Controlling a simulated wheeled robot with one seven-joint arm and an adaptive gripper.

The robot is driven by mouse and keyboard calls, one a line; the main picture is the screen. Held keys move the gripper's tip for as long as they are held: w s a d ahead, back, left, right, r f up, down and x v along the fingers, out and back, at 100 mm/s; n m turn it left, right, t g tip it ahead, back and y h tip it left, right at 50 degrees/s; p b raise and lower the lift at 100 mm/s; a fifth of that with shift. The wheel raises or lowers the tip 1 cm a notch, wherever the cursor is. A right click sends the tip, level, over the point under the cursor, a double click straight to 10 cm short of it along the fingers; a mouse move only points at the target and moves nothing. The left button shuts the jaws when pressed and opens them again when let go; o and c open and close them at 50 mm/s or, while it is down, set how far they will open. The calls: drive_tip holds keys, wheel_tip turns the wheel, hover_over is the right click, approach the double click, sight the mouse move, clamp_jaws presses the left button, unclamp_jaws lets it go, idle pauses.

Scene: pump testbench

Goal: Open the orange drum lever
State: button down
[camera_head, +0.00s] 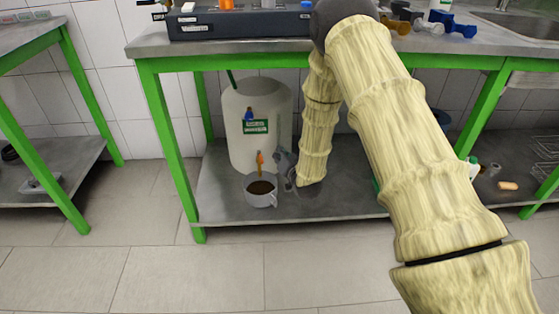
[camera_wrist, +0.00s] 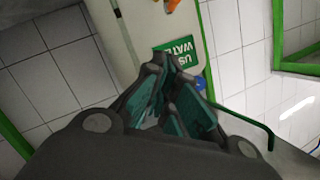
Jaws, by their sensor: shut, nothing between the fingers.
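The pale drum (camera_head: 240,103) stands on the lower shelf, with a green label (camera_head: 255,127) on its front. The orange lever (camera_head: 260,158) is low on the drum front, above a grey pot (camera_head: 251,199) of dark liquid. My gripper (camera_head: 280,157) is just right of the orange lever, apart from it as far as I can tell. In the wrist view my gripper (camera_wrist: 172,65) has its fingers together and empty, in front of the drum (camera_wrist: 112,38) and label (camera_wrist: 170,42). An orange part (camera_wrist: 145,6) shows at the top edge there.
A blue lever (camera_head: 248,114) sits higher on the drum. The green table legs (camera_head: 173,150) and the tabletop (camera_head: 155,45) frame the shelf space. My arm hides much of the right part of the shelf. The shelf left of the drum is clear.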

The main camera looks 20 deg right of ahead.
sight(260, 157)
drive_tip(key=w+a+f+b, duration=0.2)
drive_tip(key=w+f+b, duration=0.2)
drive_tip(key=w, duration=0.3)
drive_tip(key=shift+a+f, duration=0.3)
drive_tip(key=shift+f, duration=0.15)
drive_tip(key=shift+a, duration=0.15)
